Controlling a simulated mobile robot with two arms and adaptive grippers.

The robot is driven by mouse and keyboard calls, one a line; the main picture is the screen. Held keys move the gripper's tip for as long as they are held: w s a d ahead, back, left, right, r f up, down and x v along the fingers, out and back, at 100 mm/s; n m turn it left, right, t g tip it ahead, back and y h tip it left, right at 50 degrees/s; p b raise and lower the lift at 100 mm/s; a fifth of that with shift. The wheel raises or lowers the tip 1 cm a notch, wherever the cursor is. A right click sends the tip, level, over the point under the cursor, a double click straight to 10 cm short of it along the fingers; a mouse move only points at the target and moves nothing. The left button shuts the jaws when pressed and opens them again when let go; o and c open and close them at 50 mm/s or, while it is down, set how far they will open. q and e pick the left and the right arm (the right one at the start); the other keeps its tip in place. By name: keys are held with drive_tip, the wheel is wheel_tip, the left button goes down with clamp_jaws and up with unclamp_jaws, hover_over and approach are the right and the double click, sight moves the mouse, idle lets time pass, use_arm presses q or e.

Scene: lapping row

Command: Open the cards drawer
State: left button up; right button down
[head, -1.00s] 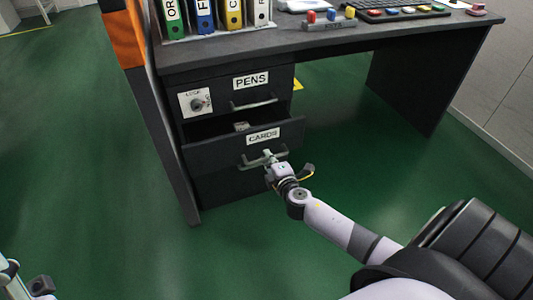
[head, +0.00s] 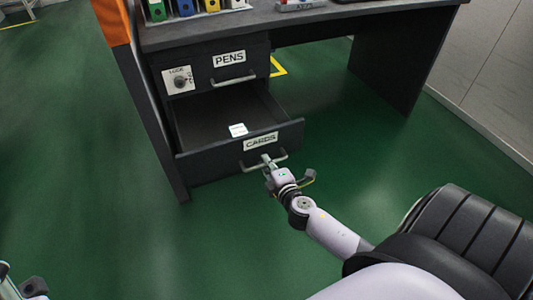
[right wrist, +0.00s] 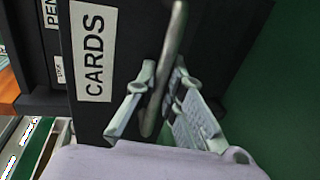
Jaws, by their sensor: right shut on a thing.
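The cards drawer (head: 222,146), dark with a white CARDS label (head: 261,141), is pulled well out of the desk. A small white card-like item (head: 238,130) lies inside it. My right gripper (head: 266,160) is at the drawer's front, shut on its bar handle (head: 280,158). In the right wrist view the handle (right wrist: 172,62) runs between the two fingers, beside the CARDS label (right wrist: 92,52). My left gripper (head: 32,287) shows only in part at the lower left corner, away from the desk; its fingers cannot be made out.
Binders (head: 185,8) stand on the desktop. A black chair-like padded shape (head: 465,245) is at the lower right. Green floor (head: 110,240) in front of the desk is clear.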

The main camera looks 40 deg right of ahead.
drive_tip(key=c, duration=1.7)
unclamp_jaws()
drive_tip(key=shift+s, duration=0.1)
drive_tip(key=v, duration=1.2)
